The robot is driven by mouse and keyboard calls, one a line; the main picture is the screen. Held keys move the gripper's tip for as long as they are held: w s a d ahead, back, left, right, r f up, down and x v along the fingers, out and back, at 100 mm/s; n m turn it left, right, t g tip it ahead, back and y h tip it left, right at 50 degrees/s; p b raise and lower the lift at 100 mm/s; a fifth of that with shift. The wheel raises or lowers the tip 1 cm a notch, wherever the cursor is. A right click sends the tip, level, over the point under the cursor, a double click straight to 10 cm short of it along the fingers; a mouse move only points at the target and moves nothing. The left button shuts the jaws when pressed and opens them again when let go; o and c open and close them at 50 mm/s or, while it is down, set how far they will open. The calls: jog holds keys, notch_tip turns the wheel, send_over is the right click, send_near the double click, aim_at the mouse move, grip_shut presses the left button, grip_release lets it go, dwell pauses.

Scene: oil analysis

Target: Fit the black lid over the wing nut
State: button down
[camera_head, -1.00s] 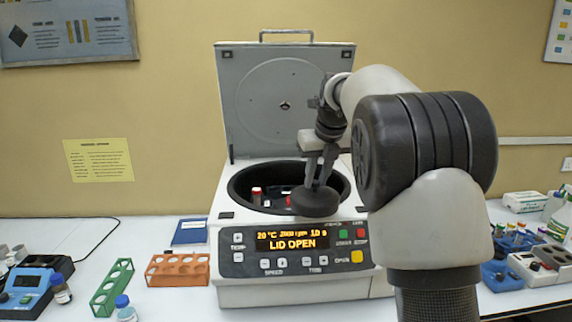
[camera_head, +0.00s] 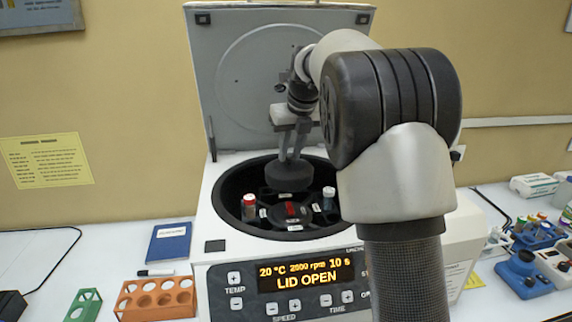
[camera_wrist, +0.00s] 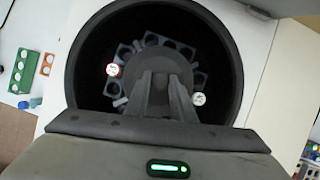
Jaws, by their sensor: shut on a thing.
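My gripper (camera_head: 290,160) is shut on the black lid (camera_head: 290,177), a dark round disc. It holds the lid above the back part of the open centrifuge bowl. The red wing nut (camera_head: 292,209) shows at the middle of the rotor, below and in front of the lid in the head view. In the wrist view the lid (camera_wrist: 158,88) hangs between the fingers (camera_wrist: 160,95) over the rotor and hides its middle, so the wing nut is not visible there. A red-capped tube (camera_head: 248,208) and a white-capped tube (camera_head: 329,198) stand in the rotor on opposite sides.
The centrifuge's hinged cover (camera_head: 270,90) stands upright behind the bowl. The bowl rim (camera_head: 225,215) surrounds the rotor. An orange rack (camera_head: 155,299), a green rack (camera_head: 83,304) and a blue notebook (camera_head: 169,243) lie to the left. Several small items stand at right.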

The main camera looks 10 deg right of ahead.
aim_at(292, 168)
jog(key=f, duration=0.3)
jog(key=s+f, duration=0.1)
jog(key=f, duration=0.1)
jog(key=shift+d+f, duration=0.15)
jog(key=shift+w+f+b, duration=0.1)
jog(key=shift+f+b, duration=1.85)
jog(key=shift+f, duration=1.1)
jog(key=shift+r+p, duration=0.15)
jog(key=shift+p, duration=0.4)
jog(key=shift+f+p, duration=0.2)
jog(key=shift+p, duration=0.25)
jog(key=c, duration=0.9)
grip_release()
jog(key=shift+c, duration=0.2)
